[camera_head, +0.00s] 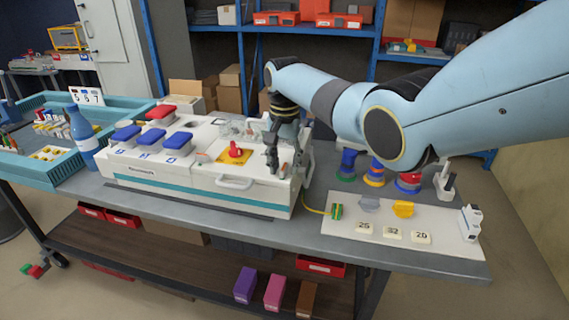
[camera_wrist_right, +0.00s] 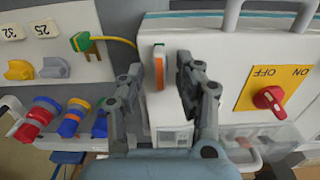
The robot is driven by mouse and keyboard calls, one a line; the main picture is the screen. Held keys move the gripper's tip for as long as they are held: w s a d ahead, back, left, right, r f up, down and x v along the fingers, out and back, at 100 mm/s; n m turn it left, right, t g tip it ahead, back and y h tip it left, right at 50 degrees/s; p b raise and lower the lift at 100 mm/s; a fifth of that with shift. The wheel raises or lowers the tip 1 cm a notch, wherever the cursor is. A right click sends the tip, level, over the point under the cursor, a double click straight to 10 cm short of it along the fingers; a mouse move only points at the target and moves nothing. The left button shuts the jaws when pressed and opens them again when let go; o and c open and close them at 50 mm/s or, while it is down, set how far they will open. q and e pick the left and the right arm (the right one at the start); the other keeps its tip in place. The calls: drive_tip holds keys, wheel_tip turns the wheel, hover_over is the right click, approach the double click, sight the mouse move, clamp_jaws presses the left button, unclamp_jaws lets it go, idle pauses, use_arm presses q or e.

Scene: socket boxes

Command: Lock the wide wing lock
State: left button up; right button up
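A narrow upright orange-and-white piece (camera_wrist_right: 158,66), which may be the wing lock, stands on the right end of the white socket box (camera_head: 238,198). My right gripper (camera_head: 284,166) is over that end with its fingers pointing down. In the right wrist view my right gripper (camera_wrist_right: 160,68) is open, one finger on each side of the orange piece, with gaps visible. A red knob (camera_head: 236,150) sits on a yellow plate (camera_head: 226,157) left of the gripper; in the wrist view the plate (camera_wrist_right: 255,92) reads ON and OFF. My left gripper is not in view.
A blue bottle (camera_head: 83,130) and a teal tray (camera_head: 33,172) stand farther left. A pale board (camera_head: 400,243) at right holds a green plug (camera_head: 337,211), yellow and grey pieces and number tiles.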

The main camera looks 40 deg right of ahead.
drive_tip(key=shift+c, duration=0.4)
clamp_jaws()
drive_tip(key=m+p, duration=0.2)
drive_tip(key=m, duration=0.1)
drive_tip(key=shift+r+m+p, duration=0.15)
drive_tip(key=shift+m+p, duration=0.15)
drive_tip(key=m+p, duration=0.1)
drive_tip(key=m, duration=0.2)
drive_tip(key=shift+s+m+p, duration=0.1)
drive_tip(key=shift+m+p, duration=0.2)
drive_tip(key=shift+p, duration=0.05)
drive_tip(key=m+p, duration=0.1)
drive_tip(key=m, duration=0.4)
drive_tip(key=shift+s, duration=0.1)
drive_tip(key=m+p, duration=0.1)
drive_tip(key=m, duration=0.4)
drive_tip(key=shift+m, duration=0.4)
